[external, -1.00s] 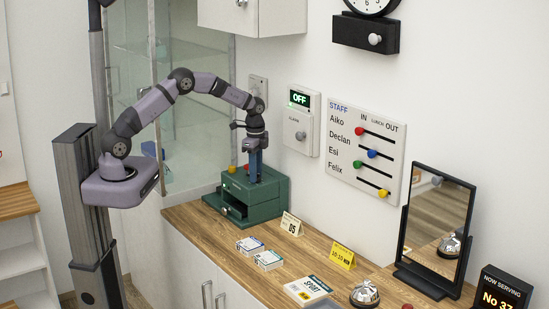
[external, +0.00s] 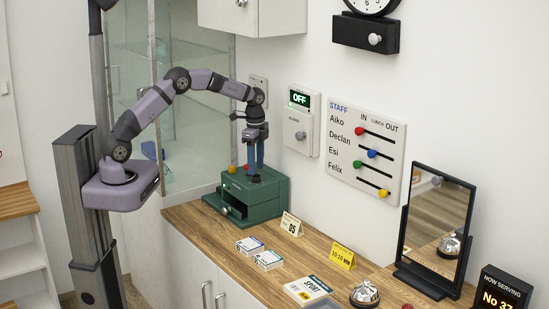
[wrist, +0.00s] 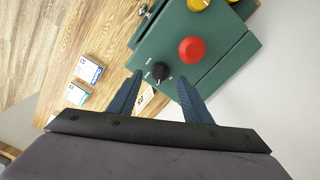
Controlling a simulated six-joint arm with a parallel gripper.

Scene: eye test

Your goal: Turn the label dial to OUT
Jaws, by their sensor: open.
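The label dial (wrist: 160,71) is a small black knob with a light pointer mark on top of a green box (wrist: 222,72). Small white marks stand around it, too small to read, so I cannot tell its setting. In the external view the green box (external: 262,207) stands at the counter's back left end. My gripper (external: 255,169) points down just above its top. In the wrist view my gripper (wrist: 159,77) is open and empty, with one blue finger on either side of the dial; I cannot tell whether they touch it.
A red knob (wrist: 192,49) sits close beside the right finger, with a yellow one (wrist: 198,4) beyond. The box's front drawer (external: 232,211) is partly open. Card boxes (external: 250,245) and a small sign (external: 291,224) stand nearby. The wall (external: 275,125) is close behind.

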